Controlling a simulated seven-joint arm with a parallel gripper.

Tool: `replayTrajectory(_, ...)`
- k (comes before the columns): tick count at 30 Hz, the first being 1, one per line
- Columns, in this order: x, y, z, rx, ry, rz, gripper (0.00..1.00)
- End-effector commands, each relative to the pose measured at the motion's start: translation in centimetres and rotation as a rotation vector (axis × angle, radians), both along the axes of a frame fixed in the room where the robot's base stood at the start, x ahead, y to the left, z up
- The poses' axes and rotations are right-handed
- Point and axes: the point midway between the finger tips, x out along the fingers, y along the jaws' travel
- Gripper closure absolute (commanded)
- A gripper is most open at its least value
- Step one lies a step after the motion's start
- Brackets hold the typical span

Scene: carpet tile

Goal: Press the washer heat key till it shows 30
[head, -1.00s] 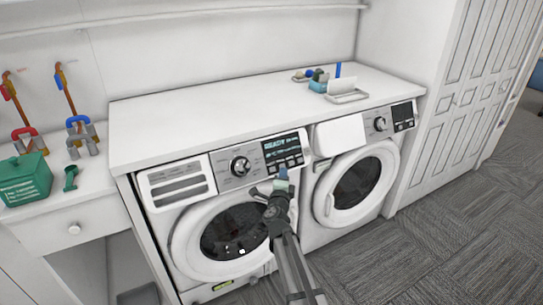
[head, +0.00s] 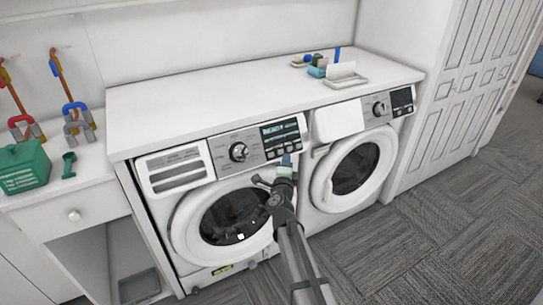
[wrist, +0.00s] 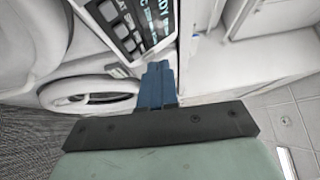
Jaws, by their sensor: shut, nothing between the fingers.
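The washer (head: 182,215) is the left machine under the white counter, with a round door, a dial (head: 238,152) and a dark display panel (head: 280,132) with lit text. A row of small keys (wrist: 131,38) sits beside the display text in the wrist view. The display's words are too small or cut off to read fully; part of "READY" shows. My gripper (head: 286,160) is shut and empty, its blue fingertips just below the panel's lower edge. In the wrist view the shut blue fingers (wrist: 158,82) point toward the panel and appear apart from the keys.
A second machine (head: 318,195) stands to the right under the same counter (head: 230,98). A tray (head: 347,81) and small items lie on the counter's right end. A green box (head: 24,168) sits on the left cabinet. Carpet floor (head: 440,235) is open at right.

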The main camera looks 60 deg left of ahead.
Motion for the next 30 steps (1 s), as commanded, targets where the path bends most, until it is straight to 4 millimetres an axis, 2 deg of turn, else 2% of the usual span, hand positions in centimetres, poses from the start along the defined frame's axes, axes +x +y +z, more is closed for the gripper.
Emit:
replayTrajectory(21,0.0,6.7,-3.3,0.000,0.000,0.000,1.00)
replayTrajectory(30,0.0,7.5,-3.8,0.000,0.000,0.000,1.00)
